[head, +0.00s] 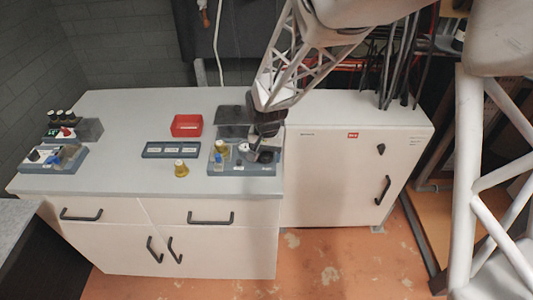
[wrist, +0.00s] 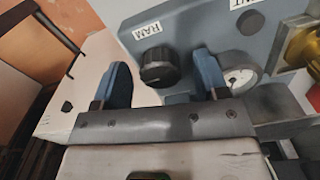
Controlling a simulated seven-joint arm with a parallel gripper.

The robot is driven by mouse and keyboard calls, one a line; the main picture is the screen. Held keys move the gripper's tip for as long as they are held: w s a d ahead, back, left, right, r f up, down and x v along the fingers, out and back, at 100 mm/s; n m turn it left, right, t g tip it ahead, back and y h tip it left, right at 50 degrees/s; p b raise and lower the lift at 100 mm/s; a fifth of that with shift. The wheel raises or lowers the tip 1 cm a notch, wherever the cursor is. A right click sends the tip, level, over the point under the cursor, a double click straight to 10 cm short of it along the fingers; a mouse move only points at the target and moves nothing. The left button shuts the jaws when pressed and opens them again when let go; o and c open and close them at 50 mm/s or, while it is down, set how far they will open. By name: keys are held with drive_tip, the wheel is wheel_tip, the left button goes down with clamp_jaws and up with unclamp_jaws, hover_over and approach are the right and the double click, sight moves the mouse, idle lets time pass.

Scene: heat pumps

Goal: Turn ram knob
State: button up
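My gripper (wrist: 165,80) is open, with one blue fingertip to the left of the knob and one to the right. The knob lies between and slightly beyond the fingertips, with visible gaps on both sides. In the head view my gripper (head: 262,140) is over the right-hand panel (head: 240,170) on the counter and hides part of it, including the knob.
A round gauge (wrist: 241,78) and a brass fitting (wrist: 303,47) sit right of the knob. On the counter (head: 120,150) are a red bin (head: 187,125), a labelled strip (head: 171,150), a loose brass-coloured part (head: 181,169) and other panels at left. A white cabinet (head: 340,180) stands at right.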

sight(268, 155)
drive_tip(key=shift+r, duration=0.1)
drive_tip(key=shift+r, duration=3.8)
drive_tip(key=shift+s+d+r, duration=0.15)
drive_tip(key=shift+r, duration=0.05)
drive_tip(key=s+d+r+t, duration=0.1)
drive_tip(key=s+d+r, duration=0.9)
drive_tip(key=s+d, duration=0.1)
drive_tip(key=s+d+r+n, duration=0.1)
drive_tip(key=s+d, duration=0.2)
drive_tip(key=s, duration=0.4)
drive_tip(key=s+d+r+n+t, duration=0.1)
drive_tip(key=s+d, duration=0.3)
drive_tip(key=s, duration=0.4)
drive_tip(key=shift+s+r+t, duration=0.25)
drive_tip(key=shift+r+t, duration=0.05)
drive_tip(key=shift+r, duration=0.25)
idle(0.8)
